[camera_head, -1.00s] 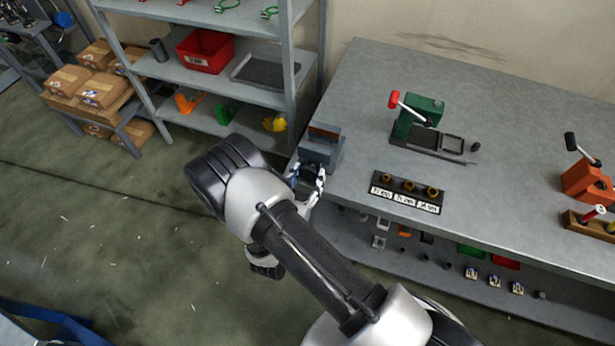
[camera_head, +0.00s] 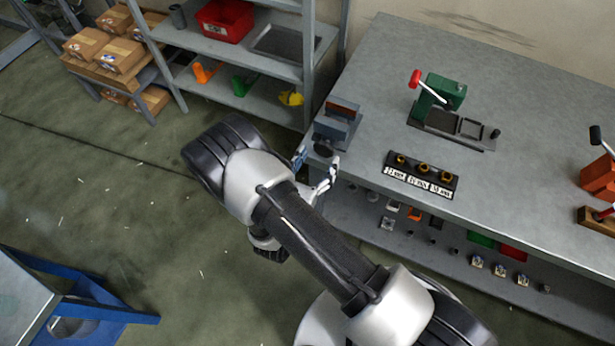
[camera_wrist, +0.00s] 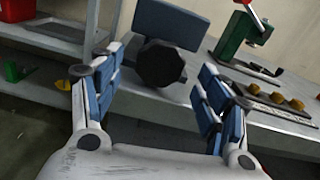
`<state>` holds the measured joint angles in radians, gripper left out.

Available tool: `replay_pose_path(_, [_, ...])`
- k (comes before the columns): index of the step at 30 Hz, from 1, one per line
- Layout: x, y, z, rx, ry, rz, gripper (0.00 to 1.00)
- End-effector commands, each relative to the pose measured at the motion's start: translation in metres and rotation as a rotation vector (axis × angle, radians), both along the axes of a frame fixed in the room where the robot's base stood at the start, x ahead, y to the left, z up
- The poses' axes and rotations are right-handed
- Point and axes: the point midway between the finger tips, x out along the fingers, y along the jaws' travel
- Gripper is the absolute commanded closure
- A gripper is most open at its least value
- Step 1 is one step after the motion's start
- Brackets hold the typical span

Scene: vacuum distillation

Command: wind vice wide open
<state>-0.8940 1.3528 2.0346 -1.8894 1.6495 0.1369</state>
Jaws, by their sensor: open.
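The vice (camera_head: 338,121) is a blue-grey block at the left front corner of the grey workbench. In the wrist view the vice (camera_wrist: 170,24) shows a dark, faceted round knob (camera_wrist: 160,64) on its near side. The knob also shows in the head view (camera_head: 323,150), just below the vice body. My gripper (camera_head: 318,168) is open at the bench's left front edge. In the wrist view my gripper (camera_wrist: 160,92) has its blue-padded fingers to the left and right of the knob, nearer the camera. I see nothing between the fingertips, and the vice's jaw gap is hard to judge.
A rack with three fittings (camera_head: 422,172) lies right of the vice. A green press with a red-knobbed lever (camera_head: 440,92) stands behind it. An orange device (camera_head: 598,174) is at far right. Shelving (camera_head: 312,70) stands left of the bench. A blue-framed table (camera_head: 95,308) is at lower left.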

Motion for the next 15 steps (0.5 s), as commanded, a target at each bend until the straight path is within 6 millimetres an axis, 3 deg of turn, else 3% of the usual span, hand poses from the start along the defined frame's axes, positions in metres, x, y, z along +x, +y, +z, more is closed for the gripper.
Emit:
replay_pose_path(6, [-0.047, 0.019, 0.000, -0.002, 0.001, 0.008, 0.31])
replay_pose_path(15, [-0.082, 0.030, 0.000, 0.000, 0.000, 0.003, 0.31])
